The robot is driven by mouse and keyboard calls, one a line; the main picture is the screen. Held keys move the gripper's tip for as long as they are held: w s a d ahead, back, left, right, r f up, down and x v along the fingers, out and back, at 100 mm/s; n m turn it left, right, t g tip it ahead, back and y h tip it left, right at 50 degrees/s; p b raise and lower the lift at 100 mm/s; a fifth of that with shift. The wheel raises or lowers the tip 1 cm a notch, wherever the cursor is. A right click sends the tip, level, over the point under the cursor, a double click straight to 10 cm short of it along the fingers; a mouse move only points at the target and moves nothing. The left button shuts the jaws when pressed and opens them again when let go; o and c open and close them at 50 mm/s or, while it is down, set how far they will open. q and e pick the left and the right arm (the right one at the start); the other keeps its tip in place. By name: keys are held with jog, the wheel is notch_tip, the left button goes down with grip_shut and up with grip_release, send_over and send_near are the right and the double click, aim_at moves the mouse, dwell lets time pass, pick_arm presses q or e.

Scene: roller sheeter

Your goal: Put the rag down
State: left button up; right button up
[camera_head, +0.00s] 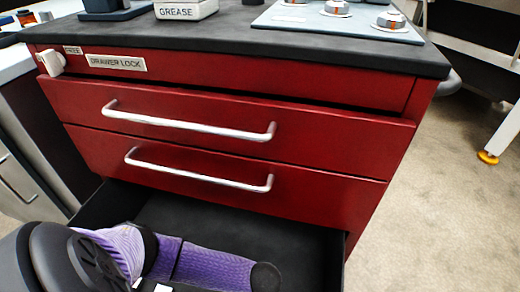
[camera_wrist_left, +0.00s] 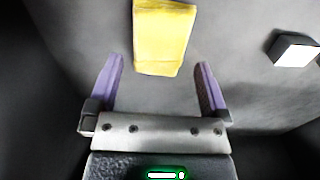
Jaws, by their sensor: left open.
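The yellow rag (camera_wrist_left: 165,35) shows in the left wrist view as a folded, roughly rectangular piece over a dark grey surface, just ahead of my left gripper (camera_wrist_left: 160,64). The gripper's two purple fingers are spread wide, one on each side of the rag's near end, and I see a gap between each finger and the rag. In the head view my left arm reaches into the open bottom drawer (camera_head: 190,212) of the red cabinet. My right gripper is in neither view.
A small white block (camera_wrist_left: 294,51) is right of the rag. Two closed drawers with silver handles (camera_head: 190,123) are above the open one. The dark cabinet top (camera_head: 230,42) carries a box marked GREASE (camera_head: 185,10) and a grey panel (camera_head: 320,20).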

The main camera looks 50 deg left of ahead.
pick_arm(q)
notch_tip(320, 180, up, 9)
jog(key=p, duration=0.5)
jog(key=shift+r, duration=0.15)
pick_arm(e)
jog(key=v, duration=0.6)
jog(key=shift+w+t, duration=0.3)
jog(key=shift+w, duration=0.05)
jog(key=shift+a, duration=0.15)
